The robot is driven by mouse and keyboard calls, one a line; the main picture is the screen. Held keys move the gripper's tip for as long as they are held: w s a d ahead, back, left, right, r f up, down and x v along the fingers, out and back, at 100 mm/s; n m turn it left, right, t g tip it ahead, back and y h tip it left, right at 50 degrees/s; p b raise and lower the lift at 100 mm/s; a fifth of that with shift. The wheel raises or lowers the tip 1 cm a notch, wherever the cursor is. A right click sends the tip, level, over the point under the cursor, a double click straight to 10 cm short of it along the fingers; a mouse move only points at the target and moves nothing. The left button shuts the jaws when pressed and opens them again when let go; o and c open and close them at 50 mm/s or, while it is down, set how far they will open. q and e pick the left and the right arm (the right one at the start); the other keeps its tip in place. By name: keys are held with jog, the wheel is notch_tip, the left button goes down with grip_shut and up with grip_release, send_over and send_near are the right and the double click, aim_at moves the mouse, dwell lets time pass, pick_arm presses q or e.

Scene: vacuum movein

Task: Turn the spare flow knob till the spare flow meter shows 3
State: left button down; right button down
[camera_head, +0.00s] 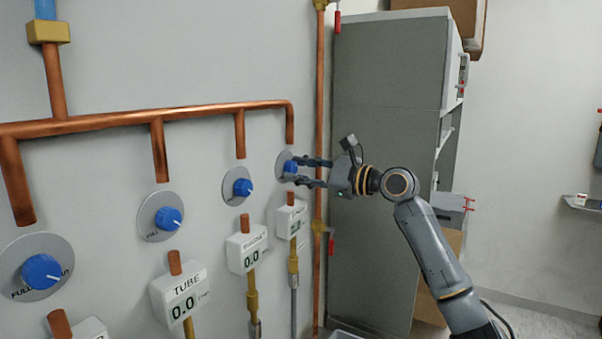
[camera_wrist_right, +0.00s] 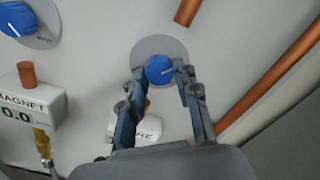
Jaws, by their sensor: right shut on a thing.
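The spare flow knob (camera_head: 289,166) is blue on a grey round plate, the farthest knob along the wall. My right gripper (camera_head: 296,172) reaches it from the right and is shut on it. In the right wrist view the gripper hides most of the meter (camera_wrist_right: 148,128). My left gripper is out of view.
Other blue knobs (camera_head: 238,187) line the wall to the left, with the magnet meter (camera_head: 247,250) and tube meter (camera_head: 181,294) both showing 0.0. A vertical copper pipe (camera_head: 319,120) runs just right of the spare knob. A tall grey cabinet (camera_head: 385,110) stands behind my right arm.

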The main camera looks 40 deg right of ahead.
jog(key=n+b, duration=0.1)
jog(key=n, duration=0.2)
jog(key=shift+n, duration=0.4)
jog(key=n+b, duration=0.1)
jog(key=n, duration=0.3)
jog(key=n+b, duration=0.1)
jog(key=n, duration=0.4)
jog(key=shift+b, duration=0.4)
jog(key=n+b, duration=0.1)
jog(key=n, duration=0.2)
jog(key=shift+n, duration=0.3)
jog(key=n+b, duration=0.2)
jog(key=n, duration=0.4)
jog(key=n+b, duration=0.1)
jog(key=n, duration=0.5)
jog(key=shift+a+r, duration=0.1)
jog(key=shift+n, duration=0.3)
